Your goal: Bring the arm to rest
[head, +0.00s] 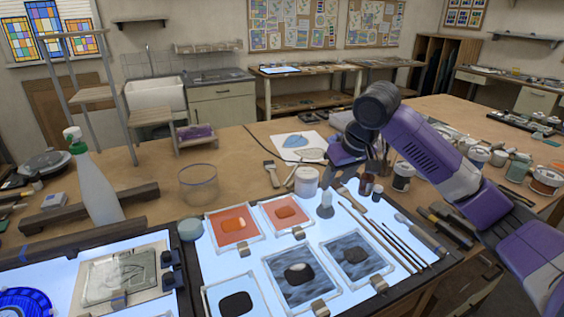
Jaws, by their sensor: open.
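My purple and grey arm reaches in from the right edge, bent at a dark joint. My gripper (337,172) hangs at the arm's end, over the back of the worktable (225,150), behind the light panel. It is open and I see nothing held in it. The fingers are small and partly blurred against the clutter. A white cup (306,182) and small dark bottles (367,183) stand close to it. I cannot tell whether the gripper touches any of them.
A lit light panel (222,263) holds orange and blue-grey glass panes, with brushes (385,235) at its right. A spray bottle (93,185), a glass bowl (198,184) and a wooden stand stand left. Several paint jars (402,177) crowd the right, near my arm.

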